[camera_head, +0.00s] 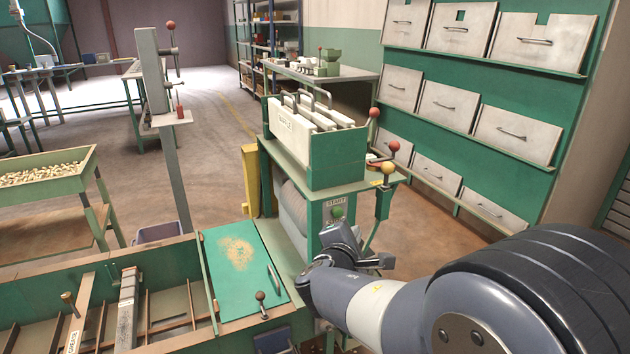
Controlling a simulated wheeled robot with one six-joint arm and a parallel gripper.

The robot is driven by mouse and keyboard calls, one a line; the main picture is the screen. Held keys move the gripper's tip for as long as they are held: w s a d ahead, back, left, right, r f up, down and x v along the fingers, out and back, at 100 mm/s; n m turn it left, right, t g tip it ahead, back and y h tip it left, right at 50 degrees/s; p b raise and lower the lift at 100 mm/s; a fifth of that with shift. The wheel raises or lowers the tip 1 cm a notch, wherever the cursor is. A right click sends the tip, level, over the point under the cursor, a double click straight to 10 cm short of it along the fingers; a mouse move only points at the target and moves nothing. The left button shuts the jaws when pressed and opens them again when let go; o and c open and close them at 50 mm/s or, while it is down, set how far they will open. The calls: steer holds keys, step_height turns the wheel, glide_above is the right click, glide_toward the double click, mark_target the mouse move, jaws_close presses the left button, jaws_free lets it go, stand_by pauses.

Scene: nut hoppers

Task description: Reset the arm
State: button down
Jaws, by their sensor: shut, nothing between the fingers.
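My arm reaches in from the lower right corner, its grey and white links stretching left across the front of the picture. My gripper (380,262) is at its far end, in front of the green machine (318,160) and just below its START button plate (337,211). The gripper is small and dark here, and its fingers point to the right. It is shut and holds nothing. The wrist hides part of the machine's lower front; I cannot tell whether it touches the machine.
A bin bench with a green lid (243,266) and an upright lever (262,300) lies left of my wrist. Ball-topped levers (388,168) stand on the machine's right side. A tray of nuts (45,173) is at left. Drawers (450,105) line the right wall. Floor beyond is open.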

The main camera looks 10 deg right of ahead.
steer(key=p, duration=0.1)
steer(key=w+p, duration=0.1)
steer(key=p, duration=0.1)
steer(key=shift+w+a+r, duration=0.1)
steer(key=shift+a+r, duration=0.1)
steer(key=shift+r, duration=0.05)
steer(key=shift+p, duration=0.4)
steer(key=s+b, duration=0.1)
steer(key=s+d, duration=0.1)
steer(key=s, duration=0.1)
steer(key=s+b, duration=0.1)
steer(key=s, duration=0.1)
steer(key=shift+s+d+f+b, duration=0.15)
steer(key=shift+d+f+b, duration=0.1)
steer(key=shift+d+b, duration=0.1)
